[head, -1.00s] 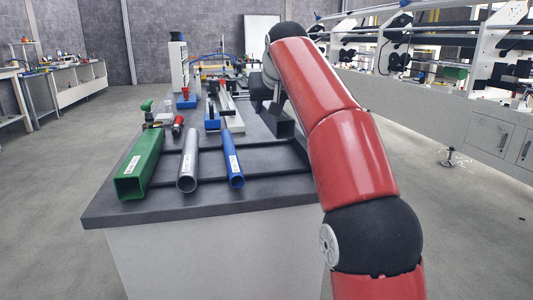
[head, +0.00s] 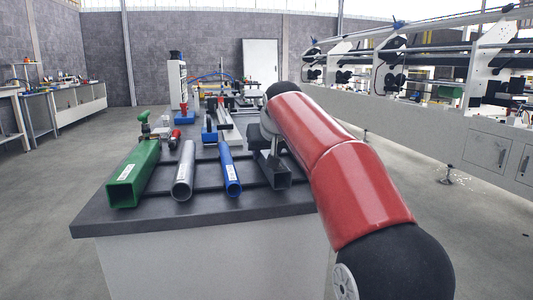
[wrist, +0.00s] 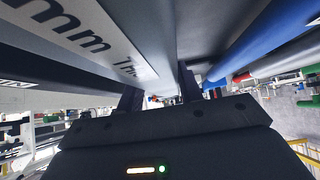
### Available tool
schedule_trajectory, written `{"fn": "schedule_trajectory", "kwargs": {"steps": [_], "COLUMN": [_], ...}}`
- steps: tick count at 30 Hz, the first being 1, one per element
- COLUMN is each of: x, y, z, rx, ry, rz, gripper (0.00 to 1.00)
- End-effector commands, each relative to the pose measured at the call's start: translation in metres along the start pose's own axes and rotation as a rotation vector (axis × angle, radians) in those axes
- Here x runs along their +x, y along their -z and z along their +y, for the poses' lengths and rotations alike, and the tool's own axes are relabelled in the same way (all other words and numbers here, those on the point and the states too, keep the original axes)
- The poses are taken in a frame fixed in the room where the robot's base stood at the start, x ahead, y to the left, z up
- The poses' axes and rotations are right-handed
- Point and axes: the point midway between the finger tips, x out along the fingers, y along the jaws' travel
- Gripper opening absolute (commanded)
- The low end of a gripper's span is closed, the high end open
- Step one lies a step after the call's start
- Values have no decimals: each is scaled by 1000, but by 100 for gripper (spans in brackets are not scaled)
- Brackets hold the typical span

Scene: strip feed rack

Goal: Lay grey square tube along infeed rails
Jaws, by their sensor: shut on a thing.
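The grey square tube (head: 280,177) is dark grey with an open square end facing me, right of the blue tube in the head view. My gripper (head: 268,142) is shut on it; my arm partly hides the grip. I cannot tell whether the tube touches the bench or hangs just above it. In the wrist view the tube, with a white printed label (wrist: 85,32), runs between the fingers of my gripper (wrist: 158,90). Pale rails (head: 226,122), possibly the infeed rails, lie farther back on the bench, left of my gripper.
A green square tube (head: 133,175), a grey round tube (head: 184,170) and a blue tube (head: 230,174) lie side by side on the dark bench top (head: 100,216). Blue-based fixtures (head: 209,130) stand behind them. Open floor lies left of the bench; a long machine stands at right.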

Motion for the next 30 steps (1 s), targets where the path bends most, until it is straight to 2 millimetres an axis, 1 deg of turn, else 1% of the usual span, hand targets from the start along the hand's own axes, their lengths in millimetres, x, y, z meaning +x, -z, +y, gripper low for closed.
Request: {"fn": "schedule_trajectory", "kwargs": {"steps": [1,6,7,9,12,23,30], "x": [-2,0,3,2,2,5,-39], "y": [2,-1,-3,-2,-2,-5,1], "z": [0,0,0,0,0,0,0], "rx": [0,0,0,0,0,0,-1], "ry": [0,0,0,0,0,0,1], "rz": [6,5,-1,-1,-1,-1,3], "gripper": [0,0,37,47,58,58,58]}}
